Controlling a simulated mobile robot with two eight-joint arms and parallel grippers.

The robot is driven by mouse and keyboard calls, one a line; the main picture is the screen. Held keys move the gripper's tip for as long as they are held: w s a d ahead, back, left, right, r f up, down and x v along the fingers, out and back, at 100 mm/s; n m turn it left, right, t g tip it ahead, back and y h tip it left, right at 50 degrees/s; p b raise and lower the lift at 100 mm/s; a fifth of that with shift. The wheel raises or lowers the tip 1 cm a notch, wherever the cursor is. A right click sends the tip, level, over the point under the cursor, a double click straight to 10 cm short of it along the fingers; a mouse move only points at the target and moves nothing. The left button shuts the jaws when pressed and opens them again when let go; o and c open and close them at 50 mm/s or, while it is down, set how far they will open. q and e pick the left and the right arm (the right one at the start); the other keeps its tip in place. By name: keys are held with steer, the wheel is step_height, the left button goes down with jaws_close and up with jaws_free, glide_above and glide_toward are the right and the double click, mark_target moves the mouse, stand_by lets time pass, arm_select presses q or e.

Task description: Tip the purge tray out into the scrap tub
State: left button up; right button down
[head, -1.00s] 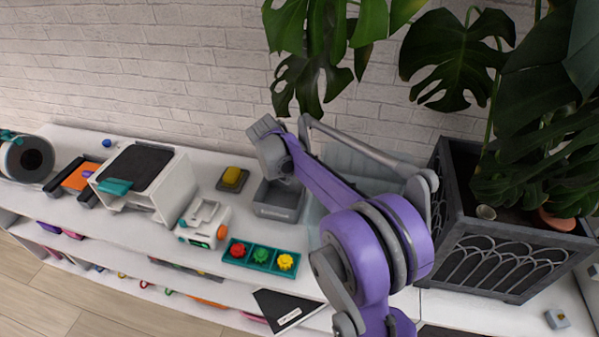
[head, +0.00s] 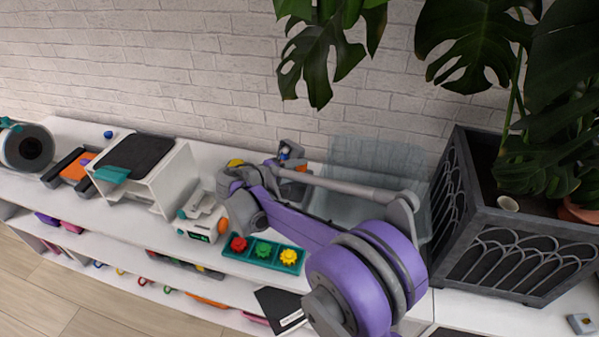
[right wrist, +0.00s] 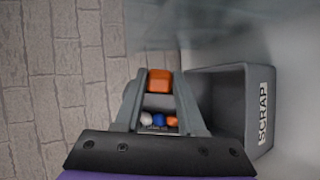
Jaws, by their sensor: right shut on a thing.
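My right gripper (right wrist: 160,105) is shut on the purge tray, a small grey tray (right wrist: 158,101) between its fingers. White, blue and orange scraps (right wrist: 160,120) show in it, and a larger orange piece (right wrist: 158,80) shows at its far end. In the head view the tray (head: 291,152) is above the shelf top, behind my right forearm. The scrap tub (right wrist: 218,110), a grey open box labelled SCRAP, is right beside the tray in the right wrist view. Its visible inside looks empty. In the head view my arm hides most of the tub. My left gripper is not in view.
A translucent bin (head: 375,165) stands behind my arm, with a dark planter (head: 520,250) to its right. A teal tray of coloured gears (head: 263,254), a small white device (head: 200,222) and a white printer-like box (head: 170,180) stand to the left. A brick wall is behind.

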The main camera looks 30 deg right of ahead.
steer(key=shift+s+a+f+t+h+b, duration=0.1)
steer(key=shift+a+f+t+h+b, duration=0.25)
steer(key=shift+h+b, duration=1)
steer(key=shift+a+f+t+h+b, duration=0.15)
steer(key=shift+a+f+h+b, duration=0.25)
steer(key=shift+h+b, duration=0.95)
steer(key=h+b, duration=0.1)
steer(key=b, duration=0.1)
steer(key=a+h+b, duration=0.1)
steer(key=b, duration=0.1)
steer(key=shift+s+f, duration=0.1)
steer(key=shift+f, duration=0.05)
steer(key=shift+a+t+h+b, duration=0.1)
steer(key=shift+t+h+b, duration=0.2)
steer(key=shift+h+b, duration=0.3)
